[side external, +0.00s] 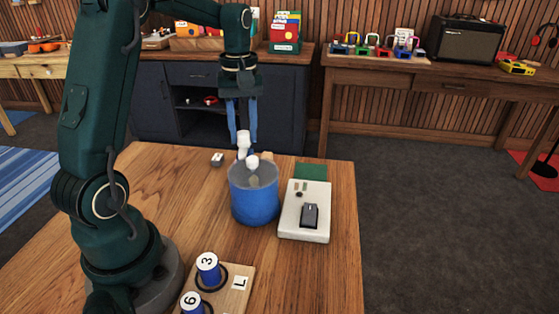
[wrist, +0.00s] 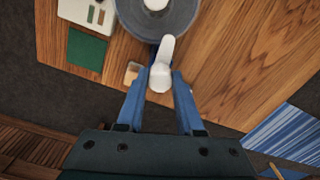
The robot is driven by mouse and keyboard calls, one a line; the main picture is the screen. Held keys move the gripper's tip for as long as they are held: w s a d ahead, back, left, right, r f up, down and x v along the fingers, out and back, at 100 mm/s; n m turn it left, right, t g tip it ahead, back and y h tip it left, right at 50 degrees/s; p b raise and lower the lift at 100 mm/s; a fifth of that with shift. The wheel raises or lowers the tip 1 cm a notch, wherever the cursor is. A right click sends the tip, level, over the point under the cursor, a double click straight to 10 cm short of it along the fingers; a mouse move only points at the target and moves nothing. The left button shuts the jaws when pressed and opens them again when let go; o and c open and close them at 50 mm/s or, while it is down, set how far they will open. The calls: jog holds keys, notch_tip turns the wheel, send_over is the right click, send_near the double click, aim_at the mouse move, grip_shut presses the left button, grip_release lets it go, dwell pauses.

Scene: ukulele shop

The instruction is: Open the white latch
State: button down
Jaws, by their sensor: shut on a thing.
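The white latch (side external: 243,143) stands at the back rim of a blue canister (side external: 254,203). The canister has a grey lid with a round white knob (side external: 252,161). My gripper (side external: 243,139) points down from behind the canister, its two blue fingers on either side of the latch. In the wrist view my gripper (wrist: 162,82) is shut on the white latch (wrist: 162,70), whose upper end reaches over the lid's edge. The grey lid (wrist: 185,22) is partly cut off there. The latch's lower part is hidden in the side view.
A white box (side external: 291,221) with a dark switch stands right of the canister, a green square (side external: 311,172) behind it. A wooden board (side external: 240,278) with blue numbered cylinders lies in front. The table's right edge is close to the box.

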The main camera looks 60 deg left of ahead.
aim_at(244, 133)
jog(key=m, duration=0.6)
jog(key=shift+m, duration=0.3)
jog(key=m, duration=0.6)
jog(key=shift+r, duration=0.1)
dwell(0.3)
jog(key=c, duration=0.5)
grip_release()
jog(key=shift+c, duration=0.2)
jog(key=shift+r, duration=2.55)
